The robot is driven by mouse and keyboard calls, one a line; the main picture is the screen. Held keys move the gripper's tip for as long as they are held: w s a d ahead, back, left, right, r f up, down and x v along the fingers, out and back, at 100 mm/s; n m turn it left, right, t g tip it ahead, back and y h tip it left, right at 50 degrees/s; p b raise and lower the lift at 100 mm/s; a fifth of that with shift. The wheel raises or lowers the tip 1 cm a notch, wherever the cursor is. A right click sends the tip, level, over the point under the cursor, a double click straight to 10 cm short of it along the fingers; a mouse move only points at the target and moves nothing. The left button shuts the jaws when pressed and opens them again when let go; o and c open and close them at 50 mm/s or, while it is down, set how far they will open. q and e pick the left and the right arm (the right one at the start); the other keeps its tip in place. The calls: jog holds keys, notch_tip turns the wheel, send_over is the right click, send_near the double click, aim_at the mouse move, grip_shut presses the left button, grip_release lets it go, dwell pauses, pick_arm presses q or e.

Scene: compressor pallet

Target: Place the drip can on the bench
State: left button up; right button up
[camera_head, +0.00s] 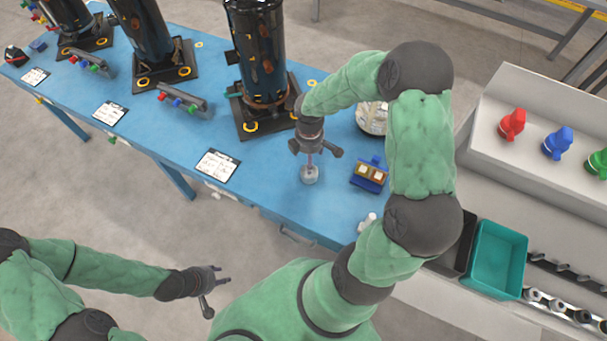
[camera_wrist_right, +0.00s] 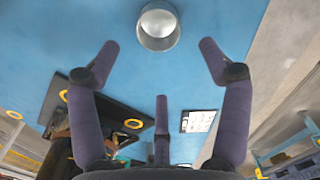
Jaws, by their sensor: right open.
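The drip can (camera_head: 309,174), a small round metal can, stands upright on the blue bench (camera_head: 268,178) near its front edge. My right gripper (camera_head: 318,152) is just above it, pointing down, open and empty. In the right wrist view the can (camera_wrist_right: 158,27) shows its open top beyond the spread fingers of the right gripper (camera_wrist_right: 158,62), and no finger appears to touch it. My left gripper (camera_head: 216,289) is off the bench at the lower left, with its fingers apart and nothing between them.
Black cylinders on base plates stand along the bench, the nearest (camera_head: 258,50) behind the can. A blue box (camera_head: 370,174) lies to its right and a card (camera_head: 217,165) to its left. A pale container (camera_head: 371,118) is partly behind my arm. A teal bin (camera_head: 497,260) stands right.

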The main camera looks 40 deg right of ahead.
notch_tip(320, 180, down, 6)
jog(key=shift+r+b, duration=0.1)
jog(key=shift+b, duration=0.9)
notch_tip(320, 180, down, 5)
jog(key=shift+d+b, duration=0.15)
jog(key=shift+b, duration=1.05)
jog(key=shift+r, duration=0.1)
jog(key=c, duration=1.4)
jog(key=shift+o, duration=0.2)
jog(key=shift+r, duration=0.15)
